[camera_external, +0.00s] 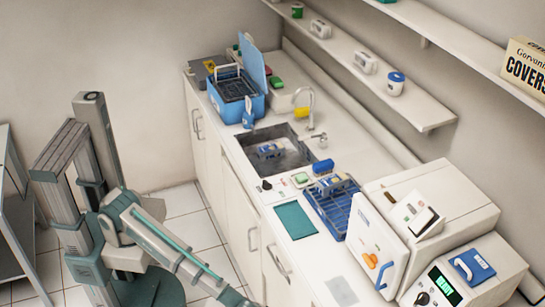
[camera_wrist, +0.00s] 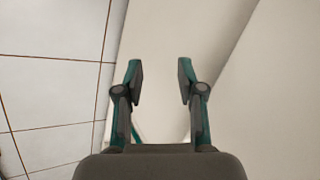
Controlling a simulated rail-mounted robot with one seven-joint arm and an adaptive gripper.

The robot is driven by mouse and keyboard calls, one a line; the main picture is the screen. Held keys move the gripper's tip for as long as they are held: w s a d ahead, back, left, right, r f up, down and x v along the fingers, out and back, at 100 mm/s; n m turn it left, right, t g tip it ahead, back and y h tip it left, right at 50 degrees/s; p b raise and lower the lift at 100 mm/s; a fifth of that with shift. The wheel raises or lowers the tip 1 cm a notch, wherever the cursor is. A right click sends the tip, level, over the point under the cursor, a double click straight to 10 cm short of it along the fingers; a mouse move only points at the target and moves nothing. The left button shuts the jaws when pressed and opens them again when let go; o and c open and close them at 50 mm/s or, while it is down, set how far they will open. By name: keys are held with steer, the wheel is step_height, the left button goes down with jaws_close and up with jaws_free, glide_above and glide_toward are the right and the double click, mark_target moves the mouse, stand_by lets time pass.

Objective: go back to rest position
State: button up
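My gripper (camera_wrist: 158,82) is open in the wrist view, with its two fingers apart and nothing between them. Behind the fingers the wrist view shows floor tiles on the left and a plain pale surface, apparently the cabinet front. In the external view my arm reaches from the lower left toward the bottom edge, low in front of the white cabinet (camera_external: 232,205). The gripper itself is outside that picture, cut off at the bottom.
The counter holds a blue box (camera_external: 237,92), a sink (camera_external: 292,158), a blue rack (camera_external: 338,205), a green mat (camera_external: 295,220) and a white machine with an open door (camera_external: 376,247). A metal table (camera_external: 18,220) stands at left. Tiled floor (camera_external: 185,205) is clear between.

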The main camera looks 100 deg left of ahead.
steer(key=s+a+f+n+g+h+b, duration=0.1)
steer(key=s+a+f+n+g, duration=0.1)
steer(key=s+a+f, duration=0.5)
steer(key=s+a+f+n+g+h, duration=0.1)
steer(key=s+a+f+g, duration=0.15)
steer(key=s, duration=0.85)
steer(key=s+a+f+n+g+b, duration=0.1)
steer(key=s+a+f+n+g, duration=0.25)
steer(key=s, duration=0.65)
steer(key=s+f+g+h, duration=0.2)
steer(key=s+f+h, duration=0.15)
steer(key=s, duration=0.95)
step_height(320, 180, up, 14)
steer(key=p, duration=1.4)
steer(key=shift+a+n, duration=0.25)
steer(key=shift+n, duration=0.1)
